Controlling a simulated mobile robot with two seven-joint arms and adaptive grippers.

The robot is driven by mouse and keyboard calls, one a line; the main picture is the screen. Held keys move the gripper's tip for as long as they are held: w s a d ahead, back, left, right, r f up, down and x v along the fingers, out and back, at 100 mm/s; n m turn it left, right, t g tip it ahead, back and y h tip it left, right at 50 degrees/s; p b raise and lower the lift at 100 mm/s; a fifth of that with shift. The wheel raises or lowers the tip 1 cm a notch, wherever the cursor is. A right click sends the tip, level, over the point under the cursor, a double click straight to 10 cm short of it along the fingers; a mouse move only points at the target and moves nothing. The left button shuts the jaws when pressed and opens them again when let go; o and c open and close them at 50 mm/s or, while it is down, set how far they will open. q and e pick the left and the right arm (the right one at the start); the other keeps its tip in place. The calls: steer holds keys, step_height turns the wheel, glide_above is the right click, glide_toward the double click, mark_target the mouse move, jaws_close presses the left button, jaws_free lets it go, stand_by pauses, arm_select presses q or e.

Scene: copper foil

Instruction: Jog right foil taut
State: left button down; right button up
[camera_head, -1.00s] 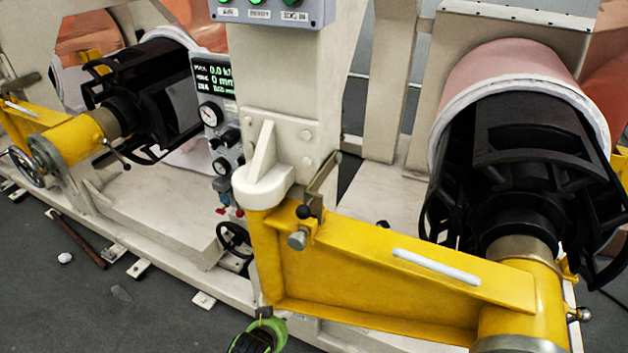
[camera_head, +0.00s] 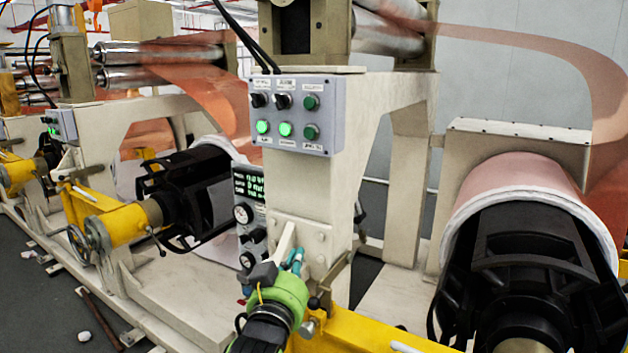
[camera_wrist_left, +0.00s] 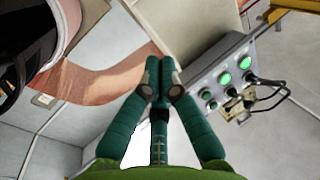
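The right copper foil (camera_head: 500,38) leaves the upper rollers and bows out in a wide, loose curve down towards the right roll (camera_head: 520,180). A copper foil band also crosses the left wrist view (camera_wrist_left: 85,90). The grey control box (camera_head: 335,130) on the cream post has black knobs and several green buttons, two brightly lit; it also shows in the left wrist view (camera_wrist_left: 205,75). My left gripper (camera_head: 298,258), with teal fingers, is below the box, apart from it. In the left wrist view its fingertips (camera_wrist_left: 159,68) are together with nothing visible between them. My right gripper is out of view.
A gauge panel (camera_head: 246,215) with a display stands left of the post. A yellow swing arm (camera_head: 350,332) and a black roll chuck (camera_head: 530,255) are low on the right. Another copper foil (camera_head: 215,85) hangs at the left station. Cables rise from the box.

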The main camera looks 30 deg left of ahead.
arm_select(q)
steer(key=s+a+r+n+t+y, duration=0.1)
steer(key=r+n+t+y, duration=0.1)
steer(key=r, duration=0.8)
steer(key=s+a+r+n+t+y, duration=0.1)
steer(key=r+y, duration=0.3)
steer(key=r, duration=0.6)
steer(key=shift+a+n+t, duration=0.4)
steer(key=shift+a+t, duration=0.25)
steer(key=shift+t, duration=0.15)
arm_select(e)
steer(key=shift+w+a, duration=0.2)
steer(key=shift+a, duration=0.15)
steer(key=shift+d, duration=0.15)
arm_select(q)
steer(key=shift+r, duration=0.1)
